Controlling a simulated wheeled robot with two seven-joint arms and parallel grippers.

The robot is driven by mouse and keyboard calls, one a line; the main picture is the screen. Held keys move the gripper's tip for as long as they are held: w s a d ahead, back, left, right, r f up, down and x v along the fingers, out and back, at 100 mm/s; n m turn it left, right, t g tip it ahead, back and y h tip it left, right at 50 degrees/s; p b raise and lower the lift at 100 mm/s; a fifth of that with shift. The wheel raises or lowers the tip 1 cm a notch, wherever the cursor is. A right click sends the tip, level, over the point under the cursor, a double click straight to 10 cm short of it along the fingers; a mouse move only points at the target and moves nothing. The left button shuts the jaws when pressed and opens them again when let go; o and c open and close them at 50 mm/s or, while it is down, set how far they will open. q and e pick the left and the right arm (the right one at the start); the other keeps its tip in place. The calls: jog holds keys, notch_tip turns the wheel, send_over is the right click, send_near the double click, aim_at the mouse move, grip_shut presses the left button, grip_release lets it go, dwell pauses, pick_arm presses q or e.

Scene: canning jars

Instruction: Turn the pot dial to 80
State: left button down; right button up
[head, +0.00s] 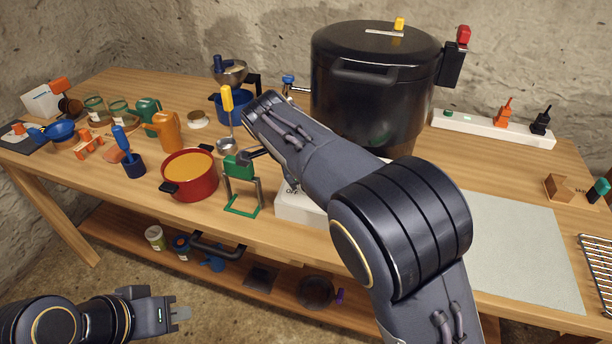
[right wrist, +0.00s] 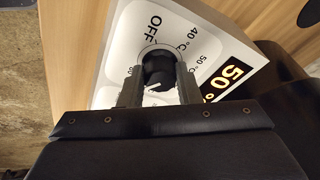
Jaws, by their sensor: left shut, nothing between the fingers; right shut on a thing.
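The big black pot (head: 375,85) stands at the back of the table. Its white control panel (head: 298,207) shows only in part, behind my right arm. My right gripper (right wrist: 160,84) is shut on the dial, a finger on each side. A white mark shows on the dial; I cannot tell which label it points to. My left gripper (head: 180,314) is shut and empty, low in front of the table.
A red pot (head: 190,176), a green stand (head: 241,185) and a ladle (head: 227,120) stand left of my right arm. A white power strip (head: 480,127) lies at the back right. A grey mat (head: 510,240) lies bare at the right, beside a wire rack (head: 598,262).

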jog(key=o, duration=1)
jog(key=p+v, duration=0.1)
jog(key=v, duration=0.6)
jog(key=shift+s+a+r, duration=0.1)
jog(key=shift+a+r, duration=0.05)
jog(key=shift+r, duration=0.2)
